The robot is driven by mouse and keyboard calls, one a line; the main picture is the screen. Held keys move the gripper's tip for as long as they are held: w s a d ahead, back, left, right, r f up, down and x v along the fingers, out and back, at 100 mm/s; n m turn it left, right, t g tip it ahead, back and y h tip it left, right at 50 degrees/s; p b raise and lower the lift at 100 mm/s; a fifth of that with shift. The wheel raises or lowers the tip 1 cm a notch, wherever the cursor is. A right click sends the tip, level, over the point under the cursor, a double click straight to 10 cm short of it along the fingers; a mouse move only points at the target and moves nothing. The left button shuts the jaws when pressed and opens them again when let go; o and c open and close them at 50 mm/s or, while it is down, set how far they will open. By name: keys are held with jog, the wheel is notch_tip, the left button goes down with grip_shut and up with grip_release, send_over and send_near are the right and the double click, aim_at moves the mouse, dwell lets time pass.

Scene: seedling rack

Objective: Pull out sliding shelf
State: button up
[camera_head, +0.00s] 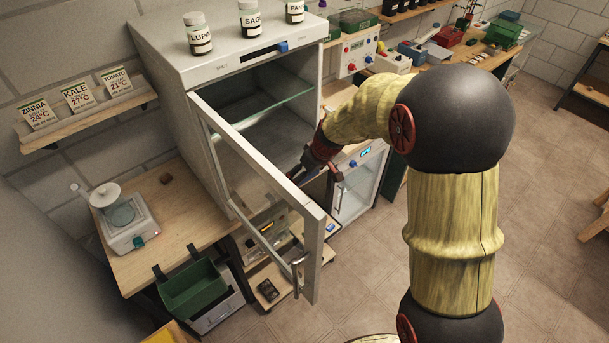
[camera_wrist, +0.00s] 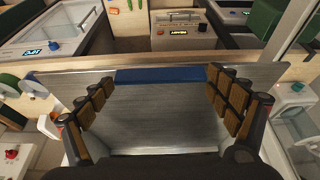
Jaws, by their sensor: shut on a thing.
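The white cabinet (camera_head: 160,48) stands with its glass-paned door (camera_head: 312,238) swung open toward the front. Inside are a glass shelf (camera_head: 268,112) in the upper part and a grey metal sliding shelf (camera_head: 268,150) below it. My gripper (camera_head: 320,160) is at the right side of the opening, at the height of the metal shelf. In the wrist view my gripper (camera_wrist: 159,77) has its padded fingers on both sides of a grey metal plate with a blue strip (camera_wrist: 159,75). The plate appears to be the sliding shelf. The exact contact is hard to see.
Labelled jars (camera_head: 197,34) stand on the cabinet top. The open door and its handle (camera_head: 297,275) project into the room, left of my arm. A side table (camera_head: 165,215) with a scale (camera_head: 128,222) is at left. The tiled floor (camera_head: 355,265) beyond the door is clear.

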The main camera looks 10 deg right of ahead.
jog(key=o, duration=1.5)
jog(key=v, duration=1.2)
jog(key=shift+a, duration=0.1)
